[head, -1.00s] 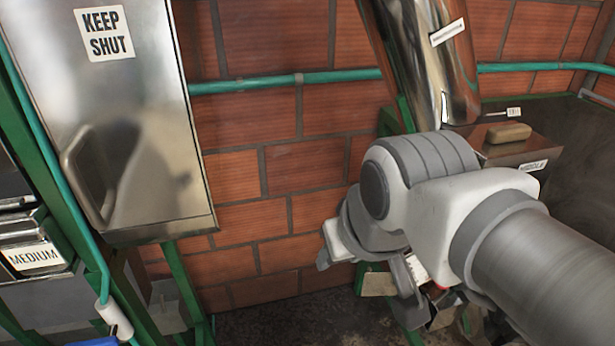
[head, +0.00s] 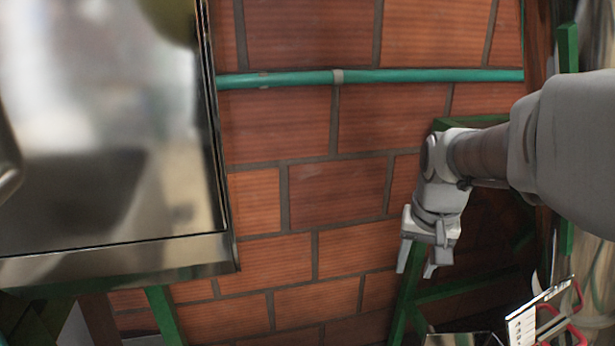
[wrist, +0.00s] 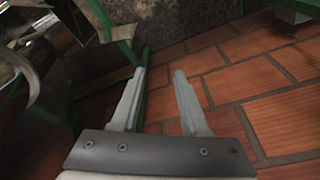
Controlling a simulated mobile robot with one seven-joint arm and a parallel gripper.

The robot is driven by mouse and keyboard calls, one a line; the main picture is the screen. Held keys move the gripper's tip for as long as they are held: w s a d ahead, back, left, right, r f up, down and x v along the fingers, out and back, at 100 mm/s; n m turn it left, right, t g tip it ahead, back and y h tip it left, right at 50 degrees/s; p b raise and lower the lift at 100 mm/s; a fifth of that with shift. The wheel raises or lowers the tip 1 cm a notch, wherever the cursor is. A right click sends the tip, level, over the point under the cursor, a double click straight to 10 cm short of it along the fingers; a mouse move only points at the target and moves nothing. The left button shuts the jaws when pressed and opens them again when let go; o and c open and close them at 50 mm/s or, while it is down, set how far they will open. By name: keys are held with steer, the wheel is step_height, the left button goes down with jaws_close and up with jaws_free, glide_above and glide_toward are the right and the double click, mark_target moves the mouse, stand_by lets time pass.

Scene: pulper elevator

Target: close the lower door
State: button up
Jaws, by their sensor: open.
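A shiny metal door (head: 110,130) fills the left of the head view, with a bar handle (head: 8,165) cut off by the left edge. The door looks flush with its frame along the right and bottom edges. I cannot tell whether it is the lower door. My gripper (head: 416,268) is open and empty, pointing down in front of the brick wall, well to the right of the door and apart from it. In the wrist view its two fingers (wrist: 160,82) are spread, with nothing between them.
Green frame bars (head: 405,285) are close to my gripper. A white labelled object (head: 525,325) and red-handled things (head: 560,325) are at the lower right. A curved metal part (wrist: 30,75) shows at the wrist view's left.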

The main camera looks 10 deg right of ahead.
steer(key=w+d+f+m+g, duration=0.2)
steer(key=w+d+f, duration=0.3)
steer(key=d+f, duration=0.15)
steer(key=m, duration=0.2)
glide_above(429, 330)
step_height(429, 330, down, 6)
steer(key=shift+y, duration=0.4)
steer(key=f+b, duration=0.2)
steer(key=f, duration=0.3)
steer(key=f+b, duration=0.1)
steer(key=f, duration=0.5)
steer(key=w+f+b, duration=0.1)
steer(key=f+b, duration=0.1)
steer(key=f, duration=0.4)
steer(key=shift+d+f+b, duration=0.1)
steer(key=shift+d+b, duration=0.2)
steer(key=shift+d, duration=0.1)
jaws_close()
